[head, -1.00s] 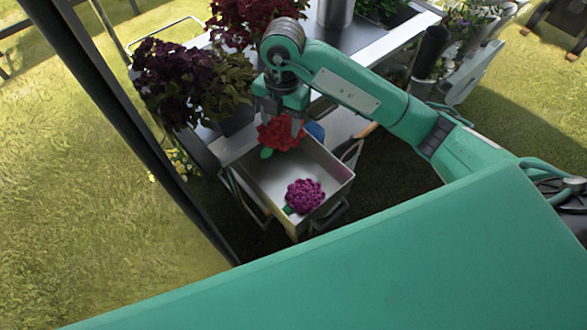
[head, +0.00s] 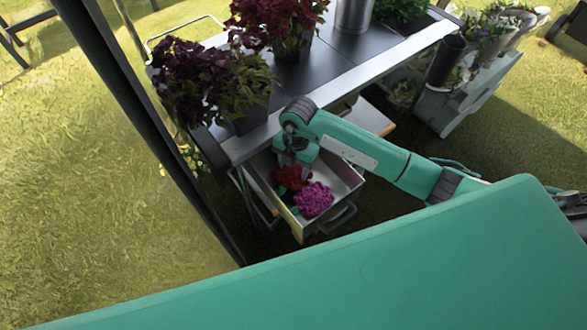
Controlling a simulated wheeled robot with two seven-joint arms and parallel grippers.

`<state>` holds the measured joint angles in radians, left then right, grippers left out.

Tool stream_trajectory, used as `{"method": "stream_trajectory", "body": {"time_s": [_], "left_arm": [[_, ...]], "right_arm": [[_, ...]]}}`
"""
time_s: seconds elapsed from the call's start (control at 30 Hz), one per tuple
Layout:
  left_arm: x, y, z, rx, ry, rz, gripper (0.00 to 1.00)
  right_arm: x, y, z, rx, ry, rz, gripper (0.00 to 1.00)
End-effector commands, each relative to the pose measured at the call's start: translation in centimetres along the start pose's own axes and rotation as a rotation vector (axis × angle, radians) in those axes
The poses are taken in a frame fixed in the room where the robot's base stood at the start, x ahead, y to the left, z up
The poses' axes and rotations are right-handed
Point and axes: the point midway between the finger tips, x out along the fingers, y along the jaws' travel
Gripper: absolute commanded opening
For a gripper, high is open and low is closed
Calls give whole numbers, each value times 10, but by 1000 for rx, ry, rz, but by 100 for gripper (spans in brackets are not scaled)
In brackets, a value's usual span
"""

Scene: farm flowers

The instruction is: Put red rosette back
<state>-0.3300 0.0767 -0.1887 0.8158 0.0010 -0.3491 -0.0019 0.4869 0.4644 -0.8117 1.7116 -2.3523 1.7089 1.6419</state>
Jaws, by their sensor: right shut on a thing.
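The red rosette (head: 293,179) is down inside the open drawer (head: 347,184), toward its left side. My right gripper (head: 291,166) reaches into the drawer from above and is shut on the red rosette. The fingertips are largely hidden by the rosette and the gripper body. A magenta rosette (head: 313,199) lies in the drawer right beside the red one, nearer the front. My left gripper is not in view.
The dark table (head: 338,50) with a pale edge stands just behind the drawer. Potted plants with dark purple (head: 195,70) and red (head: 275,20) leaves stand on it. A dark post (head: 150,120) rises at left. Grass lies open at far left.

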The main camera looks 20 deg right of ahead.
Motion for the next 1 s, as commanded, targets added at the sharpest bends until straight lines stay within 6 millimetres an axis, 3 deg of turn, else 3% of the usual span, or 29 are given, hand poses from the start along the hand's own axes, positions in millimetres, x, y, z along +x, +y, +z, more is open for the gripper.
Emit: {"method": "stream_trajectory", "body": {"time_s": [0.13, 0.47, 0.5, 0.6, 1.0], "left_arm": [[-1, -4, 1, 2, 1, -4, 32], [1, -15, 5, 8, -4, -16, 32], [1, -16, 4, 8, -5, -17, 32], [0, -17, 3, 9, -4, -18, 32], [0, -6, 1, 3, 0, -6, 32]], "right_arm": [[18, 0, 2, 0, 1, -1, 36], [22, 0, 3, 0, 0, 0, 36], [22, 0, 3, 0, 0, 1, 56], [22, 0, 3, 0, 0, 1, 76], [13, 0, 3, -1, -1, 2, 76]]}}
